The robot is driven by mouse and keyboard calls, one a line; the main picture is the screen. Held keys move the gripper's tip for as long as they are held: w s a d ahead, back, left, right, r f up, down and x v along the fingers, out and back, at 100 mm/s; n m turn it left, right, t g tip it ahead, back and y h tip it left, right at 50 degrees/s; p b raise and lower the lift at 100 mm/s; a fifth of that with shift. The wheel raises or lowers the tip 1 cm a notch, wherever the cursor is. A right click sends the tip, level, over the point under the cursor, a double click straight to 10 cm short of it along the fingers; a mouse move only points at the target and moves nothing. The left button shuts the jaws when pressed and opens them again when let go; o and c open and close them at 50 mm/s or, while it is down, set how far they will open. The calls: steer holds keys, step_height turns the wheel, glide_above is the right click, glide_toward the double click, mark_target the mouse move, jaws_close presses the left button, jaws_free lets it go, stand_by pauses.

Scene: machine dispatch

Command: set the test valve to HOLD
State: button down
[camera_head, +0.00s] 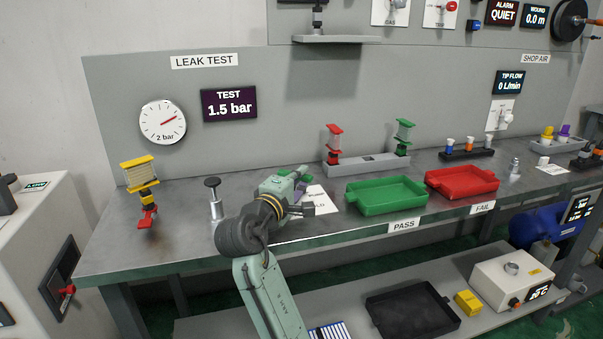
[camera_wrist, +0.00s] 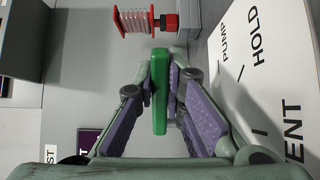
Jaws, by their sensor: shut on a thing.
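The test valve's green handle (camera_wrist: 159,92) stands between the purple-padded fingers of my gripper (camera_wrist: 160,95), which is shut on it. In the wrist view the handle runs up and down the picture. The white valve plate (camera_wrist: 280,60) lies to its right, with PUMP, HOLD and VENT lettering and short marks. I cannot tell which mark the handle points at. In the head view my gripper (camera_head: 300,180) is over the bench and hides most of the valve; part of the white plate (camera_head: 318,203) shows. The TEST display (camera_head: 229,104) reads 1.5 bar, and the gauge (camera_head: 163,122) has a red needle.
A black-topped plunger (camera_head: 214,198) stands left of my arm, and a yellow-and-red fixture (camera_head: 143,190) farther left. A grey block (camera_head: 364,167) with red and green coil pieces stands behind the green tray (camera_head: 386,208). The red tray (camera_head: 461,193) is farther right.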

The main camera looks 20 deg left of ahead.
steer(key=shift+s+m+h, duration=0.15)
steer(key=shift+m+h, duration=0.25)
steer(key=shift+h, duration=0.2)
steer(key=c, duration=1.6)
jaws_free()
steer(key=shift+c, duration=0.2)
steer(key=shift+s, duration=0.1)
steer(key=s, duration=0.4)
steer(key=s+a, duration=0.1)
steer(key=s, duration=0.2)
steer(key=s+a, duration=0.1)
steer(key=s, duration=0.3)
steer(key=shift+s+a, duration=0.15)
steer(key=shift+s, duration=0.15)
